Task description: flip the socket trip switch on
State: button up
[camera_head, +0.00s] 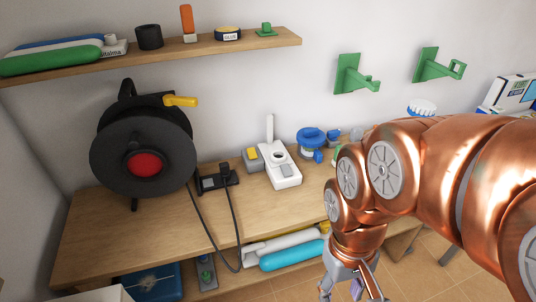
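A small black socket unit (211,182) lies on the wooden bench, with a dark plug and cable at its right end. It is the likeliest place for the trip switch, but the switch and its position are too small to make out. A white device (279,166) with an upright lever stands to its right, beside a grey box with a yellow button (252,155). My gripper (350,290) hangs low at the bottom edge, in front of the bench and well apart from these things. Its fingers point down and their tips are cut off. A small purple part shows between them.
A black cable reel (142,148) stands on the bench at left. A shelf (160,51) with bottles and small items hangs above. Green brackets (357,75) are on the wall.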

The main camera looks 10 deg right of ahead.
aim_at(252, 153)
jog(key=z, duration=0.05)
jog(key=i, duration=0.6)
jog(key=u, duration=1.5)
